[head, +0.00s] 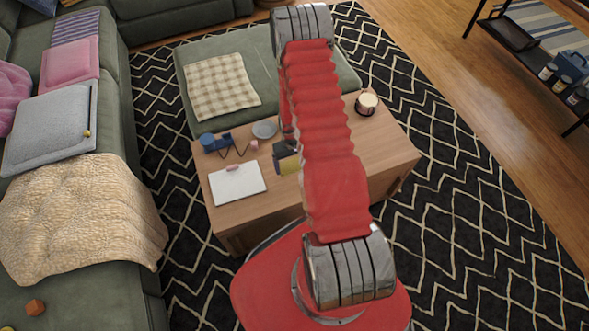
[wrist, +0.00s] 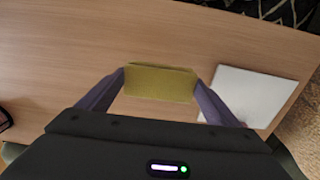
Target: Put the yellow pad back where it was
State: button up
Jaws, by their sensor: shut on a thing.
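The yellow pad (wrist: 160,83) is a small flat block between the two purple-grey fingers of my gripper (wrist: 160,88) in the wrist view. The fingers are shut on its two ends. In the head view the pad (head: 289,164) shows just below my dark gripper (head: 284,155), at the middle of the wooden table (head: 240,214). My red arm hides part of the table to the right of it. I cannot tell whether the pad touches the table top or is held just above it.
A white notebook (head: 238,184) with a pink item on it lies left of the pad. Blue objects (head: 214,142), a small pink object (head: 254,145) and a grey dish (head: 265,129) stand behind. A candle (head: 366,102) is at the far right corner. Bare wood surrounds the pad.

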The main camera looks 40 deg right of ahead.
aim_at(292, 170)
jog(key=shift+f, duration=0.5)
jog(key=shift+f, duration=2.1)
jog(key=o, duration=0.9)
jog(key=shift+r, duration=6.05)
